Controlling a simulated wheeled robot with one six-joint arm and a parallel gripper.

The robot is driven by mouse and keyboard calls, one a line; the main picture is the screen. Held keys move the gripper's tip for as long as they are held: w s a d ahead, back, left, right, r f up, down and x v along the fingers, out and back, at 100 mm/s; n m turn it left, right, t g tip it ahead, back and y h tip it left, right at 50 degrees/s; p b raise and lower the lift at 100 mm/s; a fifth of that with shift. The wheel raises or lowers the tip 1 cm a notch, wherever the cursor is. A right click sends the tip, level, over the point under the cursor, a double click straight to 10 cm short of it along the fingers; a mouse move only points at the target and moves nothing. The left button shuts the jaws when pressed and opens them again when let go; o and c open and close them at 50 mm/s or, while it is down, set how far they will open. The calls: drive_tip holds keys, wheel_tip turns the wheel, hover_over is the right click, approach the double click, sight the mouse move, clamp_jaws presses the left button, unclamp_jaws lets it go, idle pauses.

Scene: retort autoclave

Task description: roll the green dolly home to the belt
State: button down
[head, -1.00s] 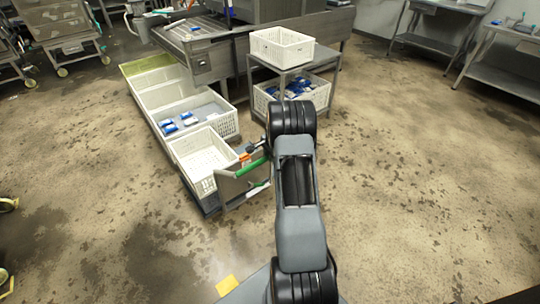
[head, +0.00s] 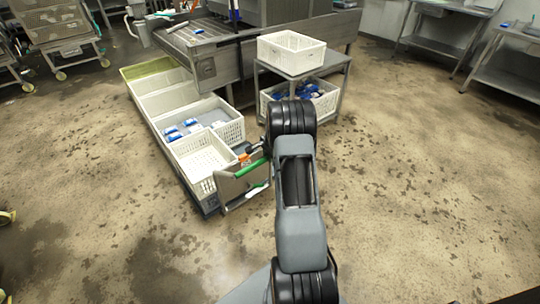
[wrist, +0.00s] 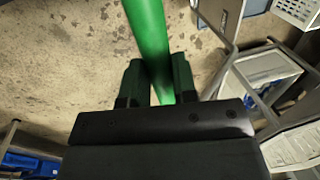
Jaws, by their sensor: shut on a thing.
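The green dolly's upright grey end panel (head: 240,186) carries a green handle bar (head: 252,167), seen in the head view at the near end of a row of low crates. A white crate (head: 193,178) appears to sit on the dolly's low dark base. In the wrist view the green bar (wrist: 147,35) passes between the fingers of my gripper (wrist: 155,80), which is shut on it. My arm and the end panel hide part of the dolly. The belt (head: 190,38), apparently the grey roller conveyor, stands beyond the row.
A middle crate (head: 232,130) with blue and white packs stands just beyond the near crate. A pale yellow-green crate end (head: 140,69) is farthest. A steel stand (head: 340,75) with a white crate on top (head: 291,52) is close ahead on the right. Floor left and right is clear.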

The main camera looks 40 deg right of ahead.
drive_tip(key=shift+w+r, duration=0.15)
drive_tip(key=shift+w, duration=0.1)
drive_tip(key=c, duration=0.9)
unclamp_jaws()
drive_tip(key=s+r, duration=0.1)
drive_tip(key=r, duration=0.3)
drive_tip(key=r+p, duration=0.1)
drive_tip(key=r, duration=0.4)
drive_tip(key=s+r, duration=0.1)
drive_tip(key=r, duration=0.3)
drive_tip(key=shift+s+r, duration=0.15)
drive_tip(key=shift+s, duration=0.2)
